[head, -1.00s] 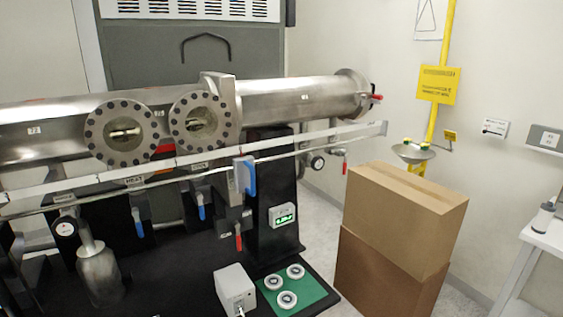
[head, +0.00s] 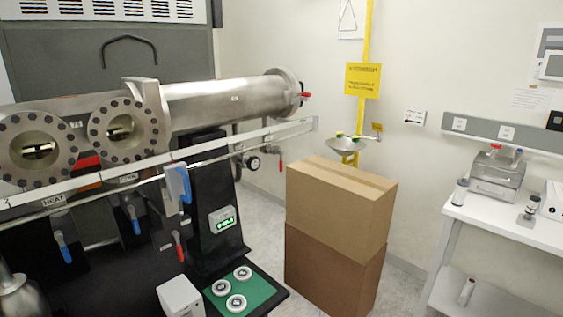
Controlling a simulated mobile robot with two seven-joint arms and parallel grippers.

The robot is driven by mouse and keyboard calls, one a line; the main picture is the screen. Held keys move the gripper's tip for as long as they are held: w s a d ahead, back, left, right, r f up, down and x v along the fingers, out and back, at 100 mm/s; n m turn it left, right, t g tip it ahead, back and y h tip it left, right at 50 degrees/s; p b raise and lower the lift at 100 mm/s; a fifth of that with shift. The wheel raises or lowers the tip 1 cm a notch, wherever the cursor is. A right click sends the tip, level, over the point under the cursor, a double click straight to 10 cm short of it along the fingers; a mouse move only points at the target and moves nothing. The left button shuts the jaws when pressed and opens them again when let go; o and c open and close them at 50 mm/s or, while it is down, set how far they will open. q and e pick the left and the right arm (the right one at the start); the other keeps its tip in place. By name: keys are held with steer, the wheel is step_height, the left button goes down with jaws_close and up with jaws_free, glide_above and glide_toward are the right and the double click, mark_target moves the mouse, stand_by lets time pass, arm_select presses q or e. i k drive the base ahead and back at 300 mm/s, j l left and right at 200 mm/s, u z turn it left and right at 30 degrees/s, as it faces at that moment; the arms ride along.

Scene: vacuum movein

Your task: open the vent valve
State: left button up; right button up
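A long steel vacuum chamber (head: 225,102) with two round bolted ports runs across the left half. Several valve handles show, and I cannot tell which one is the vent valve. A red handle (head: 179,247) hangs down below a blue part (head: 181,184) at the front rail. Another red handle (head: 281,166) hangs under the chamber's right end, beside a small gauge (head: 253,163). A red piece (head: 305,97) sticks out from the right end flange. Two blue handles (head: 64,249) (head: 135,222) hang at the left. Neither of my grippers is in view.
Two stacked cardboard boxes (head: 340,205) stand on the floor right of the chamber. A white bench (head: 500,220) with instruments is at the right. A green mat (head: 246,298) holds round parts beside a white box (head: 181,297). Floor shows between boxes and bench.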

mark_target(280, 152)
steer(key=i+l+u, duration=0.25)
steer(key=i+l, duration=0.2)
steer(key=l, duration=0.2)
steer(key=i+l+u, duration=0.15)
steer(key=l, duration=0.2)
steer(key=i+l+u, duration=0.15)
steer(key=l, duration=0.25)
steer(key=i+l+u, duration=0.1)
steer(key=i+l, duration=0.15)
steer(key=l, duration=0.15)
